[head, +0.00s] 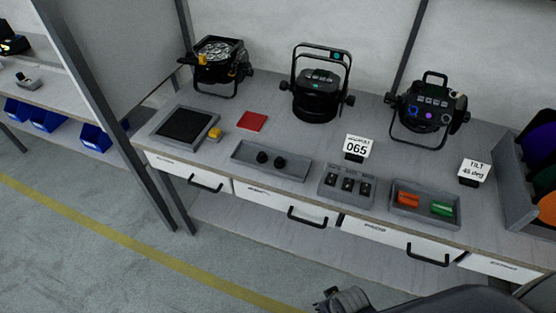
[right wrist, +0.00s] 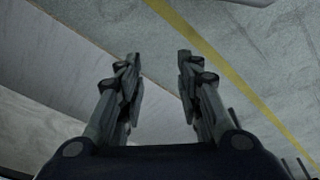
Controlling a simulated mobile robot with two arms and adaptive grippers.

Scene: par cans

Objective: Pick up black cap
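Two small black caps, one on the left (head: 262,157) and one on the right (head: 280,163), lie side by side in a shallow grey tray (head: 240,153) on the workbench in the head view. Neither cap shows in the right wrist view. My right gripper (right wrist: 158,60) has its two fingers spread apart with nothing between them, and floor and pale surfaces show beyond. Part of it shows at the bottom of the head view (head: 340,300), in front of the bench and well apart from the tray. My left gripper is not in view.
Three par cans, left (head: 222,65), middle (head: 316,98) and right (head: 428,110), stand along the back. A switch box (head: 327,191), a tray with orange and green parts (head: 425,211) and sign cards stand right of the caps' tray. Drawer handles (head: 306,218) stick out in front.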

